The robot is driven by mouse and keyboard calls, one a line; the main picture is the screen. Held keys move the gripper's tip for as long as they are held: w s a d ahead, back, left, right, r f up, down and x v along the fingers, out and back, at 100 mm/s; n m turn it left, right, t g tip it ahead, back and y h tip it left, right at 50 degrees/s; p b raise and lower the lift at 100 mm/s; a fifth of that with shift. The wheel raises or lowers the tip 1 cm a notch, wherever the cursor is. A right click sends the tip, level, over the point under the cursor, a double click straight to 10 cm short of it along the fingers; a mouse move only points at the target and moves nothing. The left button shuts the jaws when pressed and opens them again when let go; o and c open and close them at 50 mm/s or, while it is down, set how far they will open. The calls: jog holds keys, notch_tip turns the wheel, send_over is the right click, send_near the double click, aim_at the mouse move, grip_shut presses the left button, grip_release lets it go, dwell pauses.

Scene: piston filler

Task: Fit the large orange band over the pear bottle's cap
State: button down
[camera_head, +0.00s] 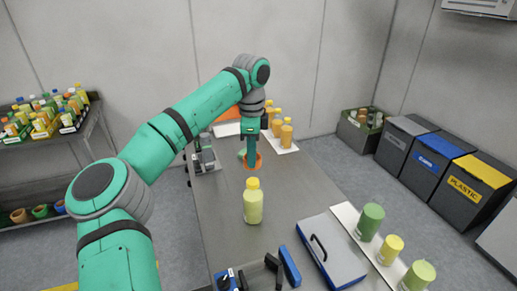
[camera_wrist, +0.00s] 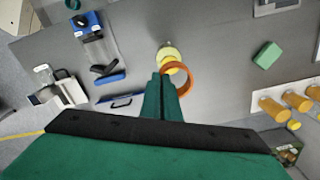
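The pear bottle (camera_head: 253,206), pale yellow-green with a yellow cap (camera_head: 252,183), stands upright on the grey table. It also shows from above in the wrist view (camera_wrist: 167,53). The large orange band (camera_wrist: 177,78) is an open ring held at my fingertips; in the head view the band (camera_head: 252,161) appears just above the cap in the picture. My gripper (camera_wrist: 163,84) is shut on the band's near-left edge. In the wrist view the ring lies beside and partly over the bottle's image, offset to the lower right. The gap in height between band and cap is unclear.
A blue-and-grey case (camera_head: 333,252) lies on the table at front right, beside a white strip (camera_head: 346,213) with green and yellow containers. Orange bottles (camera_head: 286,134) stand at the back. A green block (camera_wrist: 267,55) lies on the table. Table around the bottle is clear.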

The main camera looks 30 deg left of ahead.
jog(key=shift+f, duration=2.75)
jog(key=shift+s+f, duration=0.1)
jog(key=shift+f, duration=1.9)
